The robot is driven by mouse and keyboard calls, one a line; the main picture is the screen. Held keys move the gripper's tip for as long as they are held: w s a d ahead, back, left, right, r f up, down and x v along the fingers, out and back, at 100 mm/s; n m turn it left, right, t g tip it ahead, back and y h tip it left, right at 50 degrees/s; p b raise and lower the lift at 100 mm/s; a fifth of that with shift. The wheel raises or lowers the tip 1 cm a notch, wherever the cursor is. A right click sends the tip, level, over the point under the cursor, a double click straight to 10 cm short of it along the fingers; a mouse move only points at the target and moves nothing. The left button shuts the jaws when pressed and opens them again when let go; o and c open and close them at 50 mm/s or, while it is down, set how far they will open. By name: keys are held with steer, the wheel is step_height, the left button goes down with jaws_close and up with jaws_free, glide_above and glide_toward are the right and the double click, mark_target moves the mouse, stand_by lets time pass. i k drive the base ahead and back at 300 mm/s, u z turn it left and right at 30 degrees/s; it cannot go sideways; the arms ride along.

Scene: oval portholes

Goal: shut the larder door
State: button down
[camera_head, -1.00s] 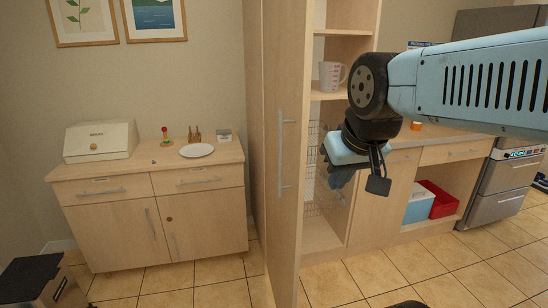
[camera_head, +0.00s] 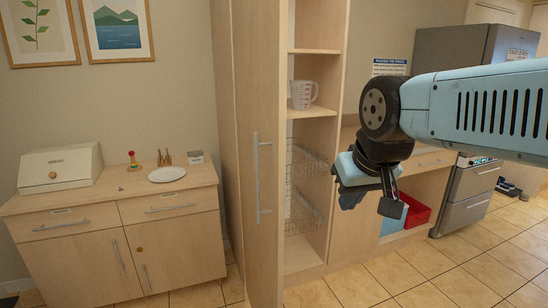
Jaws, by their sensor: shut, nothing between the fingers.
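The larder door (camera_head: 258,90) stands open, swung out toward me, with a long vertical bar handle (camera_head: 257,178) on the face I see. The larder (camera_head: 319,128) is a tall pale wood cabinet with its inside showing right of the door. A measuring jug (camera_head: 301,95) stands on a shelf, and wire baskets (camera_head: 303,188) hang below it. My gripper (camera_head: 366,200) is in front of the larder's right side, to the right of the door and apart from it. It points down and is shut and empty; its fingertips are partly hidden.
A low sideboard (camera_head: 110,207) with a bread bin (camera_head: 60,168) and a plate (camera_head: 167,174) stands left of the larder. A counter with a red bin (camera_head: 414,212) and a grey fridge (camera_head: 450,70) are at the right. The tiled floor (camera_head: 400,272) in front is clear.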

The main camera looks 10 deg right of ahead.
mark_target(259, 27)
steer(key=k, duration=0.85)
steer(key=u, duration=0.35)
steer(key=i, duration=0.5)
steer(key=z, duration=0.05)
